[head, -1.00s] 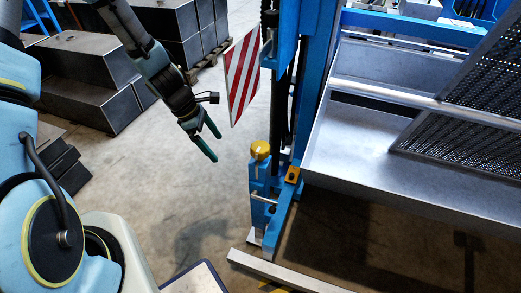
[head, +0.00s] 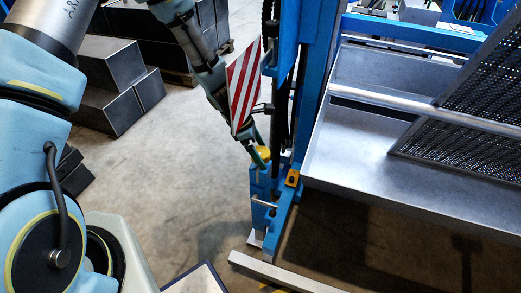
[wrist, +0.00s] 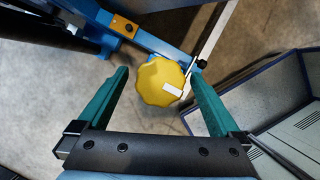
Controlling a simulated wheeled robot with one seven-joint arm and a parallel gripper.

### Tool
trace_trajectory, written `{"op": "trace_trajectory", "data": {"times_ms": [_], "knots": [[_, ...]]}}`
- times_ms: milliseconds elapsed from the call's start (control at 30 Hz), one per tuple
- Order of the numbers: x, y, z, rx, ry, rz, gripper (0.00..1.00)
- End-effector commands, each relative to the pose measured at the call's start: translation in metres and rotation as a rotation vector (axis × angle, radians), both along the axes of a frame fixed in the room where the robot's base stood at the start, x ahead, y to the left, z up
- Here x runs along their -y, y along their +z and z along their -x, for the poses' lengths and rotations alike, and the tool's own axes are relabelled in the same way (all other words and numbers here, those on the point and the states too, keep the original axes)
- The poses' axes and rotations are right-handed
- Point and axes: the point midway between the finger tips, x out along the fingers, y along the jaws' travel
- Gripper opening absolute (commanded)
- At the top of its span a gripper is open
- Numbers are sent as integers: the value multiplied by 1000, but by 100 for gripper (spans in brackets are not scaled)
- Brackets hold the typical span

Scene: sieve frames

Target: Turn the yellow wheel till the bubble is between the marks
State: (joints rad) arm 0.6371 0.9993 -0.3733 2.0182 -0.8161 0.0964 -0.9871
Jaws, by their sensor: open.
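The yellow wheel (head: 264,151) sits on top of a short blue post at the foot of the blue upright. In the wrist view the wheel (wrist: 152,78) has a scalloped rim and a white mark. My gripper (head: 261,157) is at the wheel, pointing down. In the wrist view its green fingers (wrist: 159,74) are open, one on each side of the wheel, with a visible gap on the left; contact on the right cannot be told. An orange block (head: 292,177) with a dark spot is beside the post, also in the wrist view (wrist: 124,26). No bubble or marks can be made out.
A red-and-white striped board (head: 243,84) hangs close to my wrist. The blue upright (head: 312,85) and a grey metal trough (head: 345,150) stand to the right. A pale bar (head: 285,272) lies on the floor in front. Open floor is to the left.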

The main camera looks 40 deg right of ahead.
Motion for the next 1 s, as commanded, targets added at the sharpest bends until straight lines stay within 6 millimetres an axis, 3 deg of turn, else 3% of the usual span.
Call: {"op": "trace_trajectory", "data": {"times_ms": [333, 1000], "knots": [[1, -2, 1, 1, -2, 0, 98], [1, -2, 1, 0, -2, 1, 22]]}}
